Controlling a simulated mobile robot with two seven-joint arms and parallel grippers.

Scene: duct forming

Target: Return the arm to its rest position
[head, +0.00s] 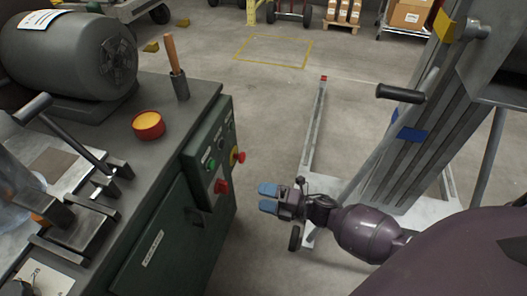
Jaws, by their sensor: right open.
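My right arm (365,232) comes in from the lower right. Its gripper (268,198), with blue fingertips, is open and empty. It is in the air in front of the green machine cabinet (165,235), to the right of the control panel (215,160) and apart from it. My left gripper is not in view.
The machine top holds a motor (70,55), a red tin (148,125), a wooden-handled tool (171,55) and clamp levers (75,140). A lift with a grey mast (420,130) and floor leg (315,125) stands on the right. Open floor (265,100) lies between.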

